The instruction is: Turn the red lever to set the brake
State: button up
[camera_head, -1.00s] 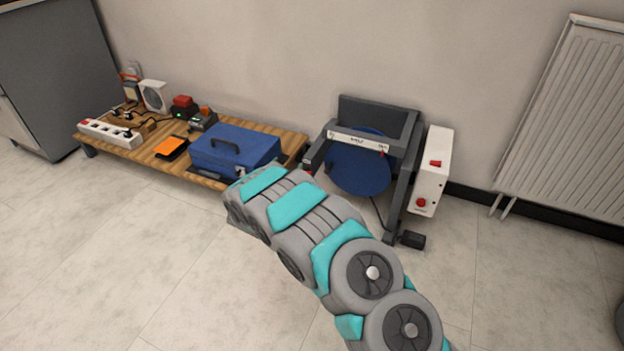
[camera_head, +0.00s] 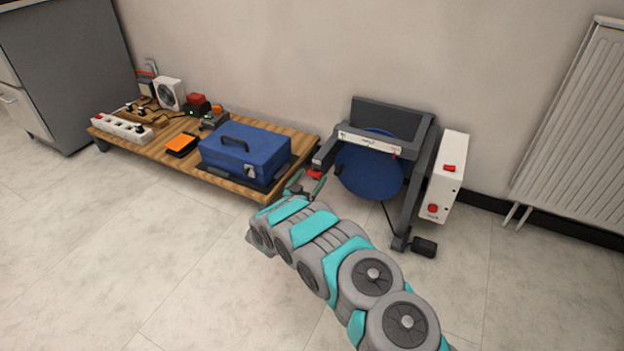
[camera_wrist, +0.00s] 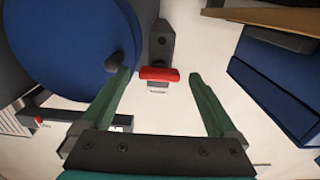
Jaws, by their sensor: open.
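The red lever (camera_head: 314,173) is at the front left end of the dark machine frame (camera_head: 430,165), beside the blue disc (camera_head: 370,168). In the wrist view the red lever (camera_wrist: 160,74) is a short bar lying crosswise below a dark grey arm of the frame. My gripper (camera_head: 310,183) is close to it. In the wrist view my gripper (camera_wrist: 160,78) is open, with a green finger on each side of the lever. There is a gap at each end of the bar, and nothing is gripped. How far the lever is in depth is hard to tell.
The low wooden table (camera_head: 230,181) with a blue toolbox (camera_head: 245,153) stands just left of my gripper. A white box with red buttons (camera_head: 445,180) is on the machine's right side. A radiator (camera_head: 580,130) is at far right. Floor in front is clear.

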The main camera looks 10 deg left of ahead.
jog(key=shift+w+d, duration=0.2)
jog(key=shift+w, duration=0.25)
jog(key=c, duration=1.4)
